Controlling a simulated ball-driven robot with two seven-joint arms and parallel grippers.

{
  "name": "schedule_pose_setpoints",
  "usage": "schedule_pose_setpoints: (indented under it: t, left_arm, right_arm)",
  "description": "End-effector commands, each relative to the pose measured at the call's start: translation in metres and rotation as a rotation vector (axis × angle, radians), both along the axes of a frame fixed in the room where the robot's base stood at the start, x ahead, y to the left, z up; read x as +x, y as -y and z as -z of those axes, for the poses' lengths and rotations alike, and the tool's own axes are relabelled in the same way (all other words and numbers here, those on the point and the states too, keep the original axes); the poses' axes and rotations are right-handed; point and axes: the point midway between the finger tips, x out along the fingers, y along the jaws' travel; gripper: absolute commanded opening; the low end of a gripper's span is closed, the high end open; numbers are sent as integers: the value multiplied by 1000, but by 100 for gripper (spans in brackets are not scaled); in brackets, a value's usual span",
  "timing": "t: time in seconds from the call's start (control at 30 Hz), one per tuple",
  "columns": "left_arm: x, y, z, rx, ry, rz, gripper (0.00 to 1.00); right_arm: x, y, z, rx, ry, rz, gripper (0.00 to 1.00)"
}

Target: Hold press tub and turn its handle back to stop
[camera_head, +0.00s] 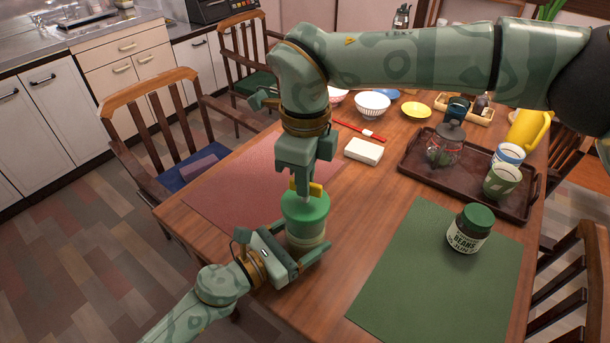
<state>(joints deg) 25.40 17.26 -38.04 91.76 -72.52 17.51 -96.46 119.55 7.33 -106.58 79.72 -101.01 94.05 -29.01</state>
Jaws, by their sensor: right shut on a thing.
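The press tub (306,222) stands upright on the table near its front left edge. It has a green top and a paler lower part. A yellow handle (315,189) sits on top. My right gripper (306,187) comes down from above and is shut on the handle, hiding part of it. My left gripper (300,262) comes in low from the lower left. Its fingers lie around the base of the tub and hide part of it. I cannot tell whether they touch the tub.
A green mat (430,275) with a beans jar (470,228) lies to the right. A brown tray (410,170) holds a glass jar and cups. A white block (363,151) lies behind the tub. A red mat (235,190) lies to the left. Chairs surround the table.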

Motion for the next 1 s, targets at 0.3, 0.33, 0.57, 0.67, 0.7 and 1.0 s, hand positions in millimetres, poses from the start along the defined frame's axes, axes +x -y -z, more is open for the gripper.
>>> schedule_pose_setpoints:
  t: [0.3, 0.33, 0.57, 0.67, 0.7, 1.0]
  left_arm:
    - [0, -2, 1, 1, -3, -3, 30]
    - [0, -2, 1, 1, -3, -3, 30]
    - [0, -2, 1, 1, -3, -3, 30]
    - [0, -2, 1, 1, -3, -3, 30]
    - [0, -2, 1, 1, -3, -3, 30]
    - [0, -2, 1, 2, -3, -3, 30]
  right_arm:
    - [2, 2, 0, -3, 3, -293, 0]
    - [2, 2, 0, -3, 4, -321, 0]
    - [2, 2, -1, -3, 4, -539, 0]
    - [2, 2, -1, -3, 4, -634, 0]
    - [2, 2, -1, -3, 4, -672, 0]
    - [3, 3, 0, -5, 4, -942, 0]
